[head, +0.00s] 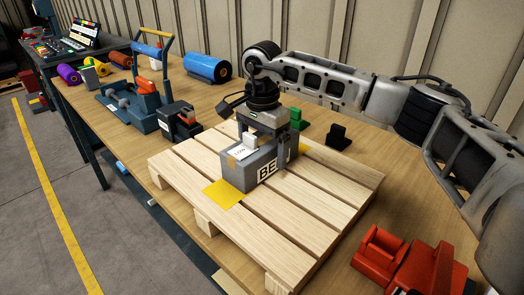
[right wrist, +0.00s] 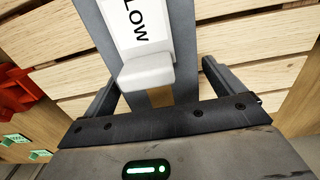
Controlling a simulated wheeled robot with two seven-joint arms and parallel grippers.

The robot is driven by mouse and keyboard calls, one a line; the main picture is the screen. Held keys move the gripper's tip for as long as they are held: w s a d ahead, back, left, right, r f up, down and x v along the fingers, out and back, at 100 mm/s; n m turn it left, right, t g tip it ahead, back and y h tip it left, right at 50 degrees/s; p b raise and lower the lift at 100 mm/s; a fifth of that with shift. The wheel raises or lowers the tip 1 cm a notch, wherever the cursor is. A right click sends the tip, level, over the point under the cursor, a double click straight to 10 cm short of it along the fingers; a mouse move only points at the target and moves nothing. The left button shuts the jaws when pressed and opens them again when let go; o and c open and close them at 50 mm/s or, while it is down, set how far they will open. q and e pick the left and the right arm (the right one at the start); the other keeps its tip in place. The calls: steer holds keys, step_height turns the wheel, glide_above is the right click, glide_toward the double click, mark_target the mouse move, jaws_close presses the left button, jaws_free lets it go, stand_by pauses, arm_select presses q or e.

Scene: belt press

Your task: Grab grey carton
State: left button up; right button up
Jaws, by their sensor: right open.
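The grey carton (head: 235,172) stands on the wooden pallet (head: 185,177), with black lettering on its front side, partly readable as "BE". A white label and a small white block (head: 250,140) show on its top; the block also shows in the right wrist view (right wrist: 148,72). My right gripper (head: 264,140) points down over the carton, open, with its fingers on either side of the white block. In the right wrist view the grey carton (right wrist: 182,35) passes between the two dark fingers. I cannot tell whether the fingers touch it. My left gripper is not in view.
Yellow patches (head: 223,194) lie on the pallet beside the carton. A dark grey device (head: 180,122) and a blue tool tray (head: 135,108) stand to the left. Red parts (head: 430,270) sit at the front right, and small green and black blocks (head: 338,136) stand behind the pallet.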

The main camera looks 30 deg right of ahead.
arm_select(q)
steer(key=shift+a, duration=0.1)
arm_select(e)
steer(key=shift+f, duration=0.55)
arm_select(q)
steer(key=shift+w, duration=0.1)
arm_select(e)
steer(key=c, duration=1.5)
steer(key=shift+r, duration=0.2)
steer(key=shift+r, duration=0.5)
step_height(320, 180, up, 2)
steer(key=shift+b, duration=0.5)
steer(key=s+r, duration=0.1)
steer(key=s+a+r, duration=0.1)
steer(key=r, duration=0.1)
steer(key=s+a+r+b, duration=0.1)
steer(key=s+r, duration=0.1)
arm_select(q)
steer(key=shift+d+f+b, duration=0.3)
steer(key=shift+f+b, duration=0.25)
steer(key=shift+b, duration=0.05)
arm_select(e)
steer(key=s+a+r, duration=0.4)
steer(key=s, duration=0.4)
steer(key=shift+s+r, duration=0.35)
